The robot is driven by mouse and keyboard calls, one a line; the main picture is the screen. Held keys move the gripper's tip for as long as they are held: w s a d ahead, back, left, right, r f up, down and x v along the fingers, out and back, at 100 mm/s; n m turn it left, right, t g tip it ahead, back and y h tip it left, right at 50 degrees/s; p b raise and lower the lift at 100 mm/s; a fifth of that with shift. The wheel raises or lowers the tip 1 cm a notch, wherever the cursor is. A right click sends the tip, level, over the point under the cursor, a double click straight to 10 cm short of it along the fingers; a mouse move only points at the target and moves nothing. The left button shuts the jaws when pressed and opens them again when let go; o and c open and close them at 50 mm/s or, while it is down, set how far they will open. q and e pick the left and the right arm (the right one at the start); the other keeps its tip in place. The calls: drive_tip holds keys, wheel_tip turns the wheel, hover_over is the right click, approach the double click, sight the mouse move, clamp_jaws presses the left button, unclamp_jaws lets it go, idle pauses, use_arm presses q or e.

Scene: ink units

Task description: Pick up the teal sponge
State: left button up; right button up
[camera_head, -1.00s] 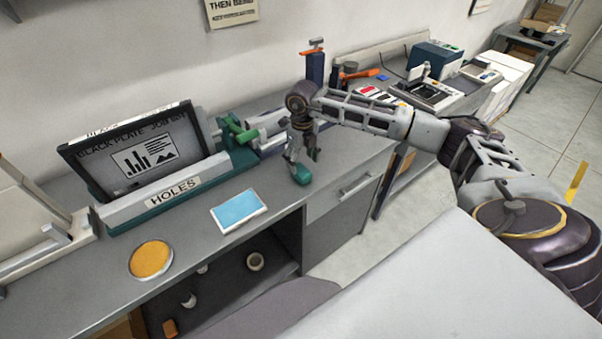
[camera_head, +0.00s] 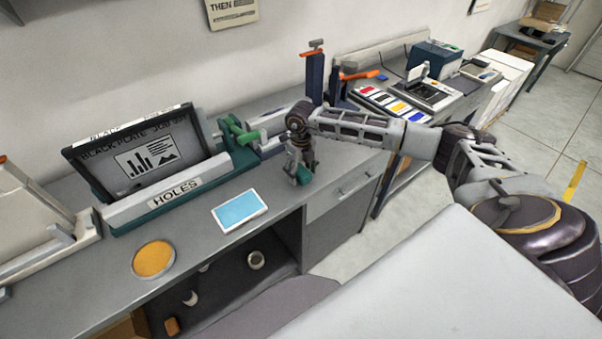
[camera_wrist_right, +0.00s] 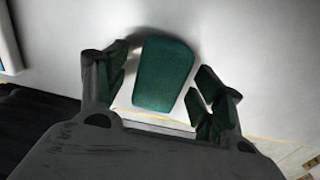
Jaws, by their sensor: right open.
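The teal sponge (camera_wrist_right: 163,73) lies on the grey counter and fills the middle of the right wrist view. My right gripper (camera_wrist_right: 160,95) is open, with one finger on each side of the sponge and small gaps showing. In the head view my right gripper (camera_head: 299,174) points down near the counter's front edge, above the drawer. A bit of the sponge (camera_head: 303,177) shows there between the fingers, and the rest is hidden by them. My left gripper is not in view.
A blue-and-white pad (camera_head: 239,211) and a round orange-topped dish (camera_head: 153,259) lie on the counter to the left. A framed screen unit labelled HOLES (camera_head: 175,187) and a green clamp (camera_head: 238,130) stand behind. An open shelf with small items is below.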

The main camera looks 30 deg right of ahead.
sight(301, 170)
idle(0.4)
drive_tip(key=c, duration=0.9)
drive_tip(key=shift+c, duration=0.2)
drive_tip(key=shift+r+b, duration=0.9)
drive_tip(key=shift+r, duration=4.1)
drive_tip(key=shift+o, duration=1.4)
drive_tip(key=c, duration=0.3)
drive_tip(key=shift+f, duration=0.1)
drive_tip(key=shift+c, duration=0.2)
